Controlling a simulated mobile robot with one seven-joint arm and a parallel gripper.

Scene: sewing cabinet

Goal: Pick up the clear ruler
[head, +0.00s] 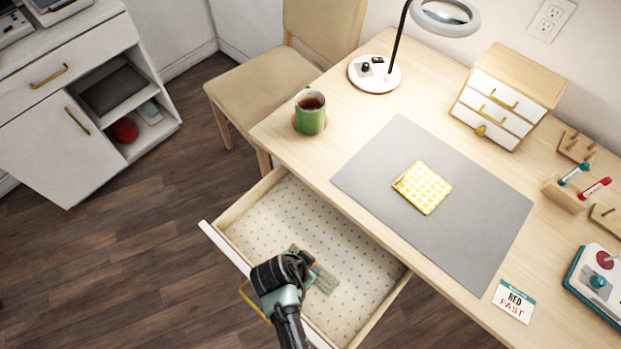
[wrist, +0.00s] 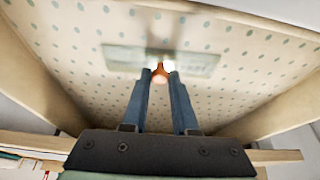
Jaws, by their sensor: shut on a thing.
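The clear ruler (head: 325,281) is a see-through greenish strip inside the open drawer, partly hidden by my gripper in the head view. In the wrist view the ruler (wrist: 198,64) runs crosswise over the dotted drawer lining, right at my fingertips. My gripper (wrist: 161,72) points down into the drawer and is shut on the ruler near its middle. A small orange and white spot shows between the fingertips; I cannot tell what it is. I cannot tell whether the ruler touches the drawer floor.
The drawer (head: 375,310) is pulled out, with walls around my gripper. Above it the desk holds a grey mat (head: 470,235) with a yellow checked cloth (head: 424,188), a green mug (head: 310,115) and a lamp (head: 376,80). A chair (head: 262,75) stands behind.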

